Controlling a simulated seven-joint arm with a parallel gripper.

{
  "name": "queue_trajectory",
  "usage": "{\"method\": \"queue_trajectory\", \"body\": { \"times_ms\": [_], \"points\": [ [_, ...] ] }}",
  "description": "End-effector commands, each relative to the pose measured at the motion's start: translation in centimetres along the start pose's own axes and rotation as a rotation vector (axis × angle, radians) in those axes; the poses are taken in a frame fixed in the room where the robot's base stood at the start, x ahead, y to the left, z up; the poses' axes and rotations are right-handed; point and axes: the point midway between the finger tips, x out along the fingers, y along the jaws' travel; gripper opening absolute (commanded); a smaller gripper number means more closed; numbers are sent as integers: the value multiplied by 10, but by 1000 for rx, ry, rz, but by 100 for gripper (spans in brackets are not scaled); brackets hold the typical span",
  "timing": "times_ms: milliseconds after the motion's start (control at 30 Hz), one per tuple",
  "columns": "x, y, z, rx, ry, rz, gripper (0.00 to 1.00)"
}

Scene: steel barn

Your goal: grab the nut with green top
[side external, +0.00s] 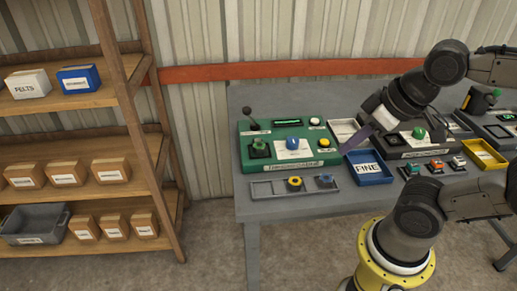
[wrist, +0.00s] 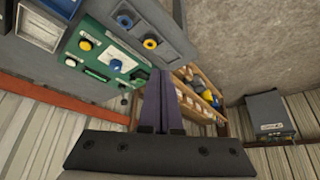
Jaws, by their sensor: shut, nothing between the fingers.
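A small nut with a green top (side external: 412,169) sits on the grey table, right of the blue bin labelled FINE (side external: 370,180). Beside it stand a nut with an orange top (side external: 435,167) and one with a pale top (side external: 458,162). My gripper (side external: 351,148) is shut and empty, its purple fingers angled down to the left near the green control panel (side external: 250,174). It is above and left of the green-topped nut, apart from it. The wrist view shows the closed fingers (wrist: 160,76); I cannot make out the green-topped nut there.
A grey tray (side external: 262,190) with a yellow and a blue piece lies before the green panel. A white tray (side external: 340,127), a dark machine with a green knob (side external: 419,133) and a yellow tray (side external: 495,157) stand nearby. Wooden shelves (side external: 130,90) are at left.

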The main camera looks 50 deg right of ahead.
Motion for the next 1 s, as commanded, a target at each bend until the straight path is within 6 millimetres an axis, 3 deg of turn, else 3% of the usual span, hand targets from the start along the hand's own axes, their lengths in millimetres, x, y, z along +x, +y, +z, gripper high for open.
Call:
{"method": "queue_trajectory", "body": {
  "times_ms": [267,700,1000],
  "points": [
    [0,0,0,0,0,0,2],
    [0,0,0,0,0,0,80],
    [0,0,0,-10,0,0,80]
  ]
}}
